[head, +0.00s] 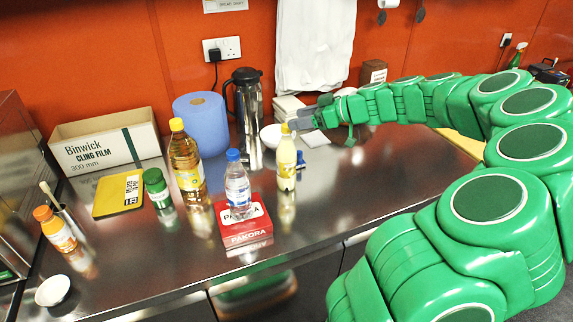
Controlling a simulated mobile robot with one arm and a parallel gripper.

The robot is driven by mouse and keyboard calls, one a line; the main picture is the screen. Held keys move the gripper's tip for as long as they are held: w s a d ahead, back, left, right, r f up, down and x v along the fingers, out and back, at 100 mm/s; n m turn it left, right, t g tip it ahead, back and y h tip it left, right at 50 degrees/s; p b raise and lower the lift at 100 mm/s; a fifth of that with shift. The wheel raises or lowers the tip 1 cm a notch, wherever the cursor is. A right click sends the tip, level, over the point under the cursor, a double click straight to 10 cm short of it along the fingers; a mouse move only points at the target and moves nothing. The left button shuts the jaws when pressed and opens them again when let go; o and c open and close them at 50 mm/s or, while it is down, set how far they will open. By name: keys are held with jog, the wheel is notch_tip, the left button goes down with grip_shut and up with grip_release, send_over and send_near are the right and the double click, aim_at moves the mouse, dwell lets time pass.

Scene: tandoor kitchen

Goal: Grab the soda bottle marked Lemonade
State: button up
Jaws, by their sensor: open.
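A small pale-yellow bottle (286,165) stands upright on the steel counter, right of centre; its label is too small to read, so I cannot tell whether it says Lemonade. My gripper (305,119) is at the end of the green arm, close to the top of this bottle and slightly to its right. It is open, and its fingers point left. I cannot tell whether a finger touches the bottle's cap. A clear bottle with a blue cap (237,188) stands on a red Pakora box (232,230).
A larger golden bottle (186,165), a green-capped jar (157,188) and an orange-capped bottle (55,230) stand to the left. A steel flask (247,110), a blue roll (203,125) and a white bowl (271,136) stand behind. The counter's front right (350,200) is clear.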

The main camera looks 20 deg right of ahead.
aim_at(290, 136)
jog(key=f, duration=0.2)
jog(key=d+f, duration=0.1)
jog(key=f, duration=0.1)
jog(key=shift+w+f, duration=0.15)
jog(key=shift+f, duration=0.6)
jog(key=shift+x, duration=1)
jog(key=shift+w+r+x, duration=0.15)
jog(key=shift+w+x, duration=0.05)
jog(key=shift+x, duration=1.25)
jog(key=shift+w+r+x, duration=0.15)
jog(key=shift+x, duration=1.3)
jog(key=shift+d, duration=0.15)
grip_shut()
